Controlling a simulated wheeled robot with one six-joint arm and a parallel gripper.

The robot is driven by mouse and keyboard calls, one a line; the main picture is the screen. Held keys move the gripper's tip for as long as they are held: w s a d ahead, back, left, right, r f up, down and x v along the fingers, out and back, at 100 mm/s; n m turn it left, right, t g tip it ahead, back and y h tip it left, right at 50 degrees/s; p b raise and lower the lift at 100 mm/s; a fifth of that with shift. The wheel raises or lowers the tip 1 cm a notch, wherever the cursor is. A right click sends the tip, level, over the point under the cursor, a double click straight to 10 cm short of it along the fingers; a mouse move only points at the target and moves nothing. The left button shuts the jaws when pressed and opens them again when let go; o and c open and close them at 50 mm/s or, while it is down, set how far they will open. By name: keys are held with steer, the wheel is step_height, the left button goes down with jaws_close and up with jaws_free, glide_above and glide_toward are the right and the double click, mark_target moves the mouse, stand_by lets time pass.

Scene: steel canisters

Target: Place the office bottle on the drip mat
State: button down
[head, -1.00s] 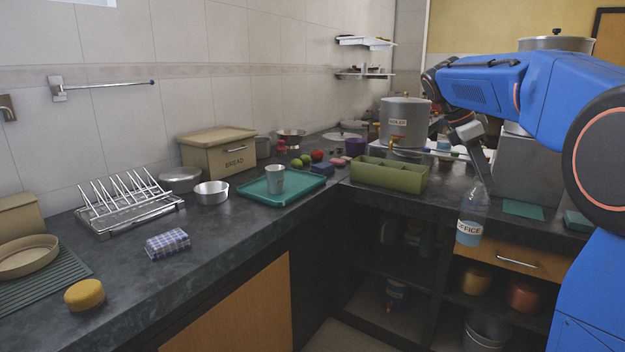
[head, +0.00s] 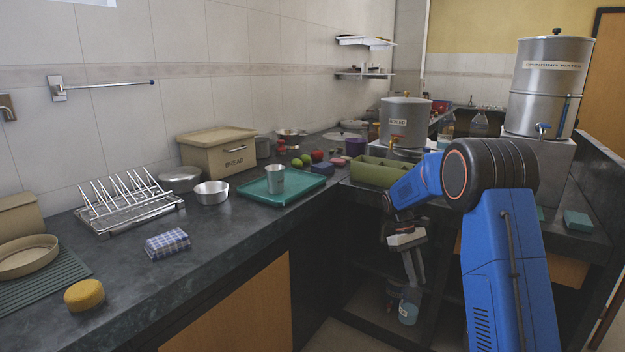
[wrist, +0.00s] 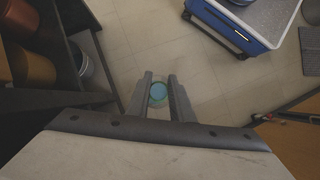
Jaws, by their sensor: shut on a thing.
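My gripper (head: 412,282) is shut on the office bottle (head: 408,308), a clear bottle with blue content and a white label. It hangs in front of the open shelves below counter height, slightly tilted. In the wrist view the bottle (wrist: 158,93) sits between the two fingers of my gripper (wrist: 158,84), over the floor. A flat teal mat (head: 541,213) on the right counter, below the drinking water tank's tap, is mostly hidden by my arm. A dark green ribbed mat (head: 62,296) lies at the far left. I cannot tell for certain which is the drip mat.
The drinking water tank (head: 550,85) stands on a raised block at the right. A teal block (head: 578,220) lies on the right counter. A green divided box (head: 372,172) and a boiler (head: 405,122) stand at the corner. The counter edge lies above the bottle.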

steer(key=w+a+f+m+y, duration=0.1)
steer(key=w+a+f+m, duration=0.15)
steer(key=f, duration=0.75)
steer(key=w+a+f+m+y, duration=0.2)
steer(key=f+m, duration=0.1)
steer(key=f, duration=0.7)
steer(key=s+x, duration=0.1)
steer(key=x, duration=0.9)
steer(key=shift+s+g, duration=0.3)
